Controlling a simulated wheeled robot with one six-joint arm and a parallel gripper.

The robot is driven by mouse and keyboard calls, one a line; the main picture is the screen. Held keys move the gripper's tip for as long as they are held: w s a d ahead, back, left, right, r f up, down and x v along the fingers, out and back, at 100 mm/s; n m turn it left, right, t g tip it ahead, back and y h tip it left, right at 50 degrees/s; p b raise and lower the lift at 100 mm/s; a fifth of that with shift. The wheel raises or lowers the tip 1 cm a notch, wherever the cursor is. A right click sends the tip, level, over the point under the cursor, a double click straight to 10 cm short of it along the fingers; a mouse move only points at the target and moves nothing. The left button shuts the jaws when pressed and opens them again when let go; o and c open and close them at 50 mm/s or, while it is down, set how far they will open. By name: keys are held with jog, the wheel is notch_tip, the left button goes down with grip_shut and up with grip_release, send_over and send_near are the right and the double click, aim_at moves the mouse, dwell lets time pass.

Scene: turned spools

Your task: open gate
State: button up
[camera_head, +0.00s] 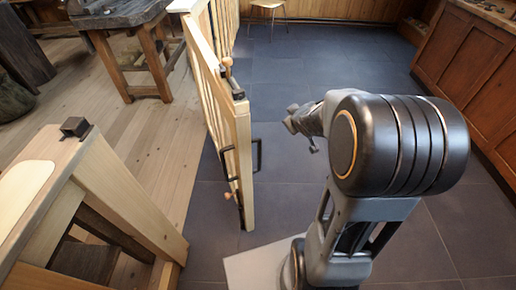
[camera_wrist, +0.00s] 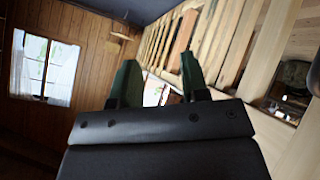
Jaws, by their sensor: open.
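The gate (camera_head: 240,150) is pale slatted wood and stands at an angle, with a wide gap between its near end and the wooden post structure (camera_head: 130,190) at left. A black bar handle (camera_head: 258,156) sticks out from the gate's right face near that end. My gripper (camera_head: 297,120) is to the right of the gate, apart from the handle; its fingertips are small and partly hidden by my arm. In the wrist view my gripper (camera_wrist: 158,72) has its two dark green fingers spread with nothing between them. Gate slats (camera_wrist: 222,40) show beyond the right finger.
A black latch block (camera_head: 75,127) sits on top of the left post. A wooden workbench (camera_head: 150,60) stands on the plank floor behind the gate. Wooden cabinets (camera_head: 470,60) line the right side. The dark tiled floor (camera_head: 310,70) between gate and cabinets is clear.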

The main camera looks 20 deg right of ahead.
jog(key=w+d+f+n+t+y, duration=0.2)
jog(key=w+f+n+y, duration=0.1)
jog(key=f+n+y, duration=0.1)
jog(key=s+a+f+n+g+y+p, duration=0.35)
jog(key=s+f+y, duration=0.35)
jog(key=s+y, duration=0.55)
jog(key=shift+n+y, duration=0.45)
jog(key=shift+y, duration=0.4)
jog(key=x, duration=0.4)
jog(key=b+x, duration=0.1)
jog(key=x, duration=0.4)
jog(key=w+x, duration=0.1)
jog(key=x, duration=0.3)
jog(key=shift+w+r+b, duration=0.15)
jog(key=shift+w+b, duration=0.15)
jog(key=shift+b, duration=0.05)
jog(key=shift+c, duration=0.3)
grip_shut()
